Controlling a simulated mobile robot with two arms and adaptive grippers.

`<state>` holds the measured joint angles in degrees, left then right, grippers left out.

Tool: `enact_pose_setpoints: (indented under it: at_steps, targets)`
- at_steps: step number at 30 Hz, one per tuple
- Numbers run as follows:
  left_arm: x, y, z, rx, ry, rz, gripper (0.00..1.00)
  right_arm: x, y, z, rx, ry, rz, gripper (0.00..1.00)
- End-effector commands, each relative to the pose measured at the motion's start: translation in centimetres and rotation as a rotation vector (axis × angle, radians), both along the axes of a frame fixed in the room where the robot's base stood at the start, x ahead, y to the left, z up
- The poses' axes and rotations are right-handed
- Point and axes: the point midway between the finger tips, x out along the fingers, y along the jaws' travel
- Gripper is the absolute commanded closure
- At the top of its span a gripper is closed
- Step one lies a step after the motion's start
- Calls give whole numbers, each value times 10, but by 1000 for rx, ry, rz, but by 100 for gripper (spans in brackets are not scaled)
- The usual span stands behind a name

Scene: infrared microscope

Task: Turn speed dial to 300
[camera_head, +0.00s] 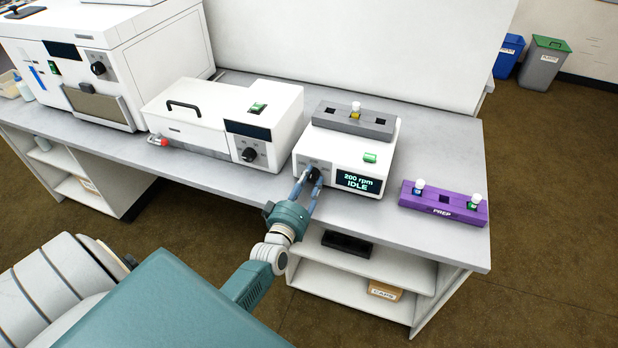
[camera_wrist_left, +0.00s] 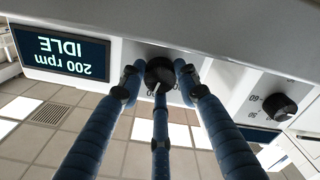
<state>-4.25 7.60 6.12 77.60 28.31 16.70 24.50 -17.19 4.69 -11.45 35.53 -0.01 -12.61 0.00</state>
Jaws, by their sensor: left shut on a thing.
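The speed dial (camera_wrist_left: 160,73) is a black knob on the front of a white shaker (camera_head: 330,148), left of its screen. The screen (camera_head: 358,183) reads "200 rpm IDLE"; it also shows upside down in the left wrist view (camera_wrist_left: 62,55). My left gripper (camera_head: 309,177) has its blue fingers around the dial and is shut on it. In the left wrist view the fingers (camera_wrist_left: 160,88) reach the dial from both sides and below. The scale around the dial is mostly hidden by the fingers. My right gripper is not in view.
A white instrument (camera_head: 215,115) with its own black knob (camera_head: 249,154) stands just left of the shaker. A purple PREP rack (camera_head: 443,203) with white-capped vials is on the right. A grey rack (camera_head: 352,122) and green button (camera_head: 370,158) are on top of the shaker.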

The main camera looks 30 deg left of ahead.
Motion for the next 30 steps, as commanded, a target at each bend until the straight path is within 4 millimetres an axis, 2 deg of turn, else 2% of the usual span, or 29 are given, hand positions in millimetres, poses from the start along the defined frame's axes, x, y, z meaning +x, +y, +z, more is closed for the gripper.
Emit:
enact_pose_setpoints:
  at_steps: [18, 30]
  targets:
    - [-1, -1, -2, 549, 137, -1, 94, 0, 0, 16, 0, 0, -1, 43]
    - [-1, -1, -3, 769, 191, -3, 94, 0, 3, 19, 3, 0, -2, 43]
